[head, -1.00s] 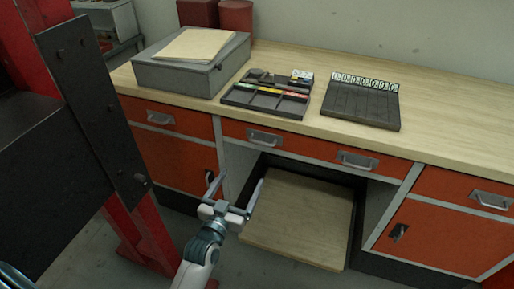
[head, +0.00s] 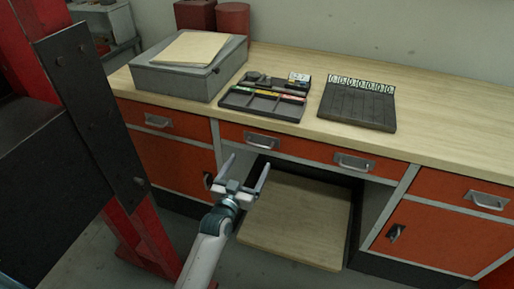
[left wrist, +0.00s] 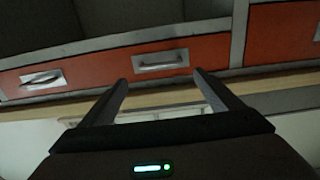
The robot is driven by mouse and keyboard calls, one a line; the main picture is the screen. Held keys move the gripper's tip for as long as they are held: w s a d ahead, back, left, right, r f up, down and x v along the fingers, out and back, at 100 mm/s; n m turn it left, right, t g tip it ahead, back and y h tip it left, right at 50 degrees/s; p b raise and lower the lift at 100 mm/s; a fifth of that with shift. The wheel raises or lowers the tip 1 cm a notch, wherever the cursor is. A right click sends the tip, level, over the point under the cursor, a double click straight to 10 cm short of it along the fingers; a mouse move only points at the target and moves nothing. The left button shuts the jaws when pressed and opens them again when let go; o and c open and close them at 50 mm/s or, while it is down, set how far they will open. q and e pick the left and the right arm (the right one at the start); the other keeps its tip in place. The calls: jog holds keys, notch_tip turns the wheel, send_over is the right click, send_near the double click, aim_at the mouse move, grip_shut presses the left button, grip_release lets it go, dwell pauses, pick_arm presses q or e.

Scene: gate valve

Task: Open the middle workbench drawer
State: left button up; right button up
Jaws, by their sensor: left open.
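The middle drawer (head: 305,148) is a wide orange front under the wooden worktop, flush with its neighbours. It has two metal handles: a left one (head: 262,140) and a right one (head: 353,162). My left gripper (head: 247,162) is open and empty, with its fingers pointing toward the drawer just below the left handle and apart from it. In the left wrist view, which looks upside down, one handle (left wrist: 160,60) lies beyond the gap between the fingertips (left wrist: 160,78). The other handle (left wrist: 40,78) is further left. My right gripper is not in view.
A wooden board (head: 297,220) lies low in the open bay under the drawer. Orange side cabinets flank the bay. A grey box (head: 185,80), an organiser tray (head: 265,98) and a dark numbered rack (head: 358,106) stand on the worktop (head: 440,125). A red post stands left.

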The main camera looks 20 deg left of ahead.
aim_at(258, 146)
pick_arm(q)
jog(key=shift+w+d+p, duration=0.15)
jog(key=shift+w+p, duration=0.3)
jog(key=shift+w, duration=3.95)
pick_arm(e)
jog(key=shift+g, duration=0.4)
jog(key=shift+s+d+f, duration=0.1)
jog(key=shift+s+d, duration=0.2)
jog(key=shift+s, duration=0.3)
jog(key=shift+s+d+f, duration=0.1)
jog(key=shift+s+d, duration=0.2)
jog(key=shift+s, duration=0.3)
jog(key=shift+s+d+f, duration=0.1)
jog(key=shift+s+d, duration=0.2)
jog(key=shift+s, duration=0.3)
pick_arm(q)
jog(key=shift+c, duration=0.4)
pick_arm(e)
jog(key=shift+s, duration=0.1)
